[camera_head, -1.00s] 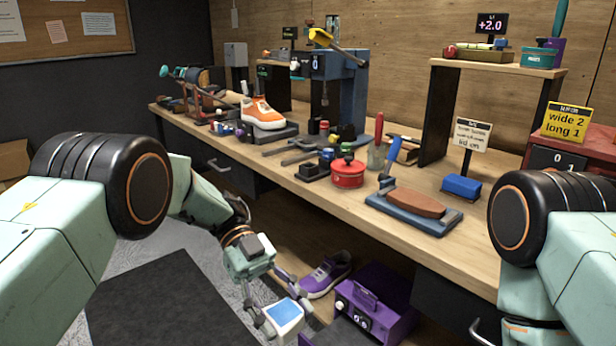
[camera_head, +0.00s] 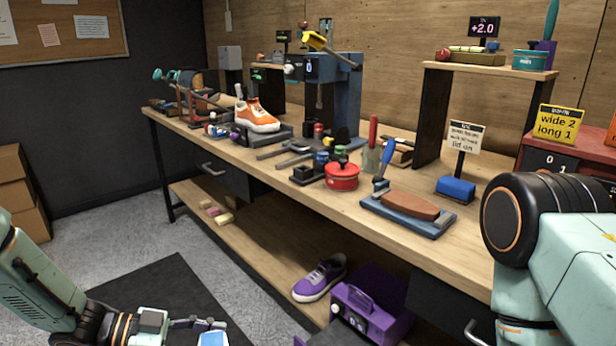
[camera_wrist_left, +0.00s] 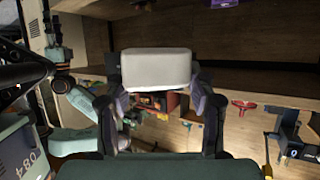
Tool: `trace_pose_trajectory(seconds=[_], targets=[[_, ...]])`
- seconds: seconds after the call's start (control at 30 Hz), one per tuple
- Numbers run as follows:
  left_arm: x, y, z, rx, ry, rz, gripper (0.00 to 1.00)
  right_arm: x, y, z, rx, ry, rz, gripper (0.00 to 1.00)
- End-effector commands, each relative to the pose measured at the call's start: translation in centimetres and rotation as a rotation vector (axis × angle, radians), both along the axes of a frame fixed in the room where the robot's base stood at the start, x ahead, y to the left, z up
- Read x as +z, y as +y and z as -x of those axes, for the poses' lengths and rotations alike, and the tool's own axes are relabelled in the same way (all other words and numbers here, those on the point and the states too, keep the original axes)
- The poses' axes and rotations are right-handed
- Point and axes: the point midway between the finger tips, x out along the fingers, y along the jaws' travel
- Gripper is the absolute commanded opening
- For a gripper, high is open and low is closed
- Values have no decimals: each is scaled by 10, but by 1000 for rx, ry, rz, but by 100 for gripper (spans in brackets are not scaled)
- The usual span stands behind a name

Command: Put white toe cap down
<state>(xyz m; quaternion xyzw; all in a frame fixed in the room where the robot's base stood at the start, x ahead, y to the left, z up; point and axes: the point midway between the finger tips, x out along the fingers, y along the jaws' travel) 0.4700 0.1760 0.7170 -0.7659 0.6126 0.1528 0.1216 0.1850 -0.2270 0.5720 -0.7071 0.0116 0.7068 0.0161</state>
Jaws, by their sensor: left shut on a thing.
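The white toe cap (camera_wrist_left: 155,68) is an off-white rounded block held between the fingers of my left gripper (camera_wrist_left: 157,95) in the left wrist view. In the head view the left gripper (camera_head: 203,325) is low at the bottom edge, in front of the bench. A white piece with a blue face (camera_head: 213,339), partly cut off by the frame, is at its fingers. The gripper is shut on it and holds it in the air, apart from the bench. My right arm comes in at the right, but its gripper is out of view.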

Motion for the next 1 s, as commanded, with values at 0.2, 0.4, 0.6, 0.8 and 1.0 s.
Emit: trace_pose_trajectory(seconds=[0.2, 0.4, 0.6, 0.8, 1.0], targets=[[11, 14, 36, 183, 2, 10, 23, 0, 0, 0, 0, 0, 0, 40], [38, 5, 62, 303, -1, 12, 23, 0, 0, 0, 0, 0, 0, 40], [70, 0, 61, 372, -5, 6, 23, 0, 0, 0, 0, 0, 0, 40], [81, 4, 52, 399, 0, 1, 23, 0, 0, 0, 0, 0, 0, 40], [52, 5, 58, 396, 11, -4, 23, 0, 0, 0, 0, 0, 0, 40]])
